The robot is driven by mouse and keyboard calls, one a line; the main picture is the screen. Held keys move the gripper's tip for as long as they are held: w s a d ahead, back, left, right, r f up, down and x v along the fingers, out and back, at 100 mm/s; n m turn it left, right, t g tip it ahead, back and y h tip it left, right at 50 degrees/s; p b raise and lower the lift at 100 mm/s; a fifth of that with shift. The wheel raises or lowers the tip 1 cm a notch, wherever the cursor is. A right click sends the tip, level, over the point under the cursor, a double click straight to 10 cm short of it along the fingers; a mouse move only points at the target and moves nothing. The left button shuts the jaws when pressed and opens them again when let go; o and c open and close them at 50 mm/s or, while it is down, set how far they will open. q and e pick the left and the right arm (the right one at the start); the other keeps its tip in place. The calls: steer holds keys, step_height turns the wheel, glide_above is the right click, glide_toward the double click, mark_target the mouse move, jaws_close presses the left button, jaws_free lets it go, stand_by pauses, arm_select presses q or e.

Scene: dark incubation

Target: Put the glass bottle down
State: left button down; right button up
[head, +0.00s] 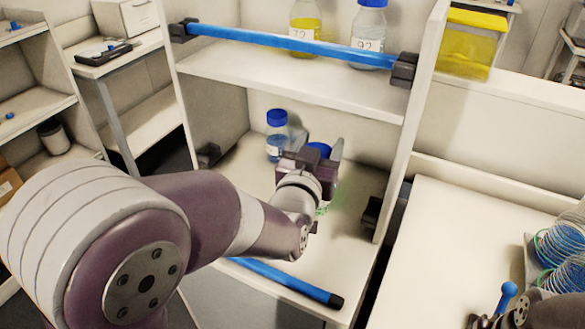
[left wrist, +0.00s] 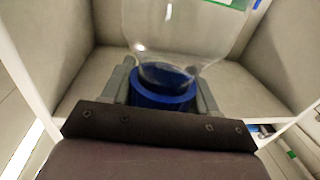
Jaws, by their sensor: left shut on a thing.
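My left gripper (head: 322,158) reaches into the lower bay of the white shelf unit (head: 262,172). It is shut on the blue cap of a glass bottle (head: 319,149), whose body is mostly hidden behind the gripper in the head view. In the left wrist view the blue cap (left wrist: 162,97) sits between the two fingers, and the clear glass body (left wrist: 190,30) with a green-edged label extends beyond it. I cannot tell whether the bottle's base touches the shelf. A dark part at the lower right edge may be my right gripper; its fingers are not clear.
Another blue-capped bottle (head: 276,142) stands in the same bay, left of the gripper. A blue bar (head: 285,281) runs along the bay's front edge. The upper shelf holds a yellow bottle (head: 304,28) and a clear one (head: 369,38). Coiled tubing (head: 562,245) lies on the right bench.

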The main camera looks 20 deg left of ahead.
arm_select(q)
steer(key=shift+a+f+n+y, duration=0.3)
steer(key=shift+a+f+y, duration=0.1)
steer(key=shift+a+y, duration=0.35)
arm_select(e)
steer(key=shift+w+a, duration=0.15)
arm_select(q)
steer(key=shift+a+f, duration=0.1)
steer(key=shift+f, duration=0.1)
steer(key=w+p, duration=0.4)
steer(key=w, duration=1.6)
steer(key=f, duration=0.2)
steer(key=f+p, duration=0.1)
steer(key=f, duration=0.4)
steer(key=shift+d+f, duration=0.25)
steer(key=shift+d, duration=0.05)
steer(key=shift+c, duration=1.5)
jaws_free()
arm_select(e)
step_height(320, 180, up, 6)
steer(key=shift+f, duration=0.25)
arm_select(q)
steer(key=shift+r+p, duration=0.1)
steer(key=shift+p, duration=0.25)
arm_select(e)
steer(key=shift+r, duration=0.1)
